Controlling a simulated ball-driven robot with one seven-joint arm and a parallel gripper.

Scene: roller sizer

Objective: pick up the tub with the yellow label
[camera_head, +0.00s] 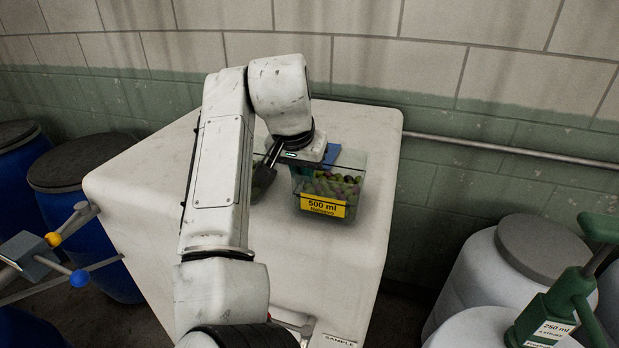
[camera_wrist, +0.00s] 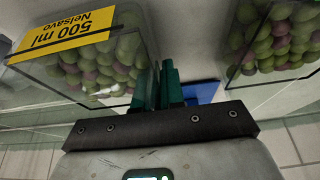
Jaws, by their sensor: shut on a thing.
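The tub with the yellow label (camera_head: 352,178) is a clear box holding green and purplish olives. It is at the far right part of the white table, with its yellow "500 ml" label facing my head camera. In the wrist view the tub (camera_wrist: 70,72) is at the upper left, its label upside down. My gripper (camera_wrist: 160,75) has its two green fingers close together at the tub's side wall, shut on it. In the head view my gripper (camera_head: 298,160) is at the tub's upper left, its fingertips mostly hidden. I cannot tell if the tub is off the table.
A second clear tub of olives (camera_wrist: 272,42) is to the right in the wrist view. A blue object (camera_wrist: 203,92) lies between. A tiled wall stands behind.

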